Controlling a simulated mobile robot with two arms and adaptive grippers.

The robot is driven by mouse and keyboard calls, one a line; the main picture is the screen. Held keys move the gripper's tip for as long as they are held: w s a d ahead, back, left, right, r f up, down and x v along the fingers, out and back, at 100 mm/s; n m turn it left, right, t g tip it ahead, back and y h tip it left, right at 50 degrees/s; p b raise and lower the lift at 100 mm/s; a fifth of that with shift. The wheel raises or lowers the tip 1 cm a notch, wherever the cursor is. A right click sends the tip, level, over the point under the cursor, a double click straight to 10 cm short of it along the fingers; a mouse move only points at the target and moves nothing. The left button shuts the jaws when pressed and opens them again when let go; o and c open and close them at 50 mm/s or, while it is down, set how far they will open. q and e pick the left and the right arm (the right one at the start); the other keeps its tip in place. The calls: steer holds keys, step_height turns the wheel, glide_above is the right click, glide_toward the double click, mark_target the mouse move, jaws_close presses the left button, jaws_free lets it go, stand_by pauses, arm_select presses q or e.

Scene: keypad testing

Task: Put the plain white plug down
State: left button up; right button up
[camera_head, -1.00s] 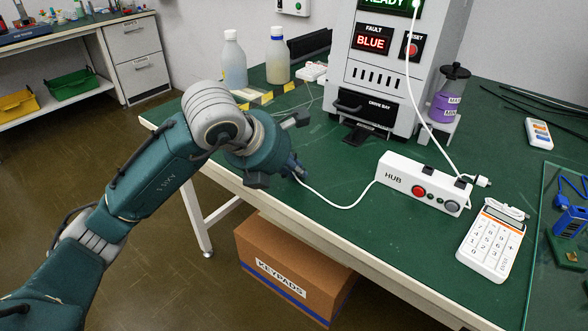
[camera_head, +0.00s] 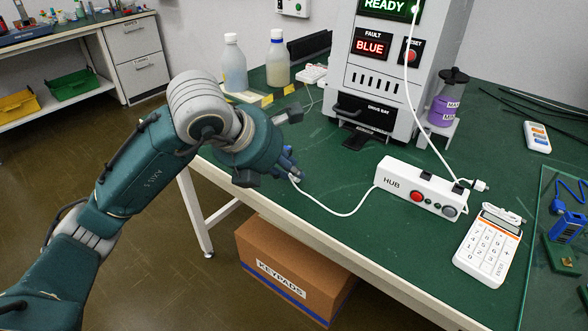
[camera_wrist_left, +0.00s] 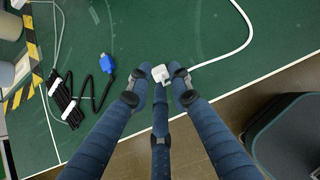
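The plain white plug (camera_wrist_left: 162,73) is at the fingertips of my left gripper (camera_wrist_left: 160,78) in the left wrist view. Its white cable runs away to the upper right. The fingers stand apart around the plug, with a gap on its left side; the right fingertip is close to it, and I cannot tell whether it touches. In the head view my left gripper (camera_head: 288,164) is low over the green table near its front edge. The plug is mostly hidden there by the fingers, and its cable curves to the white hub (camera_head: 421,186). My right gripper is not in view.
A blue connector (camera_wrist_left: 108,64) on a black cable lies left of the plug in the wrist view. A calculator-like keypad (camera_head: 488,247) lies right of the hub. The machine (camera_head: 390,95) and two bottles (camera_head: 278,62) stand behind. Table between gripper and hub is clear except for the cable.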

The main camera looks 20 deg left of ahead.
arm_select(q)
steer(key=p+v, duration=0.1)
steer(key=v, duration=0.8)
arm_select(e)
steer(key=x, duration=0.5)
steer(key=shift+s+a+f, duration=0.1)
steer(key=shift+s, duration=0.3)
arm_select(q)
steer(key=shift+w+a, duration=0.1)
steer(key=shift+f, duration=0.1)
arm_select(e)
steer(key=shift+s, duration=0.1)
